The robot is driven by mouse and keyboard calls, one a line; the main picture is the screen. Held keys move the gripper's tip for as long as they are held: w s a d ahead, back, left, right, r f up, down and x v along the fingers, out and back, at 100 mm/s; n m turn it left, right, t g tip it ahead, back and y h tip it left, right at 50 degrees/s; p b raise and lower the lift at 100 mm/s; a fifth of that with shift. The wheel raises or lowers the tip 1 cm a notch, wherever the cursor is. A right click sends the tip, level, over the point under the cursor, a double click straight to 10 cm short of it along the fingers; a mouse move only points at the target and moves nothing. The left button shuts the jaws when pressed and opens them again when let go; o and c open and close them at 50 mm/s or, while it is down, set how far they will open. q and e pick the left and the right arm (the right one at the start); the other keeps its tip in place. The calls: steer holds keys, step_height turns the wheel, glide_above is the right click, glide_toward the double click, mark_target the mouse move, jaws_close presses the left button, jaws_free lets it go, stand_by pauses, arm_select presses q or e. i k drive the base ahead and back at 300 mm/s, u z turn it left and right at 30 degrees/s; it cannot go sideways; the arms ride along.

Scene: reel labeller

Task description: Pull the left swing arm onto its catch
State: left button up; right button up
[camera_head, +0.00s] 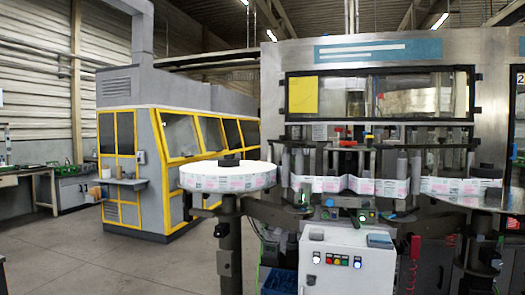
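The reel labeller (360,85) stands at the right, a grey machine with a blue header strip. A large white label reel (228,177) lies flat at its left, on a dark post (230,245). A dark horizontal arm (272,213) runs from near this post toward the machine front; it may be the left swing arm, but I cannot tell for sure. Its catch cannot be made out. A printed label web (348,184) runs along the front past several upright rollers. Neither of my grippers is in view.
A white control box (345,262) with coloured buttons stands in front of the machine. Another reel (470,188) is at the right. A grey and yellow enclosure (180,160) and a workbench (35,172) are behind at the left. The floor (110,262) at front left is open.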

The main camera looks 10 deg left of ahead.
mark_target(287, 156)
steer(key=u, duration=0.8)
steer(key=i, duration=1.7)
steer(key=z, duration=0.55)
steer(key=i, duration=1.05)
steer(key=z, duration=1.3)
steer(key=i, duration=0.2)
steer(key=z, duration=0.25)
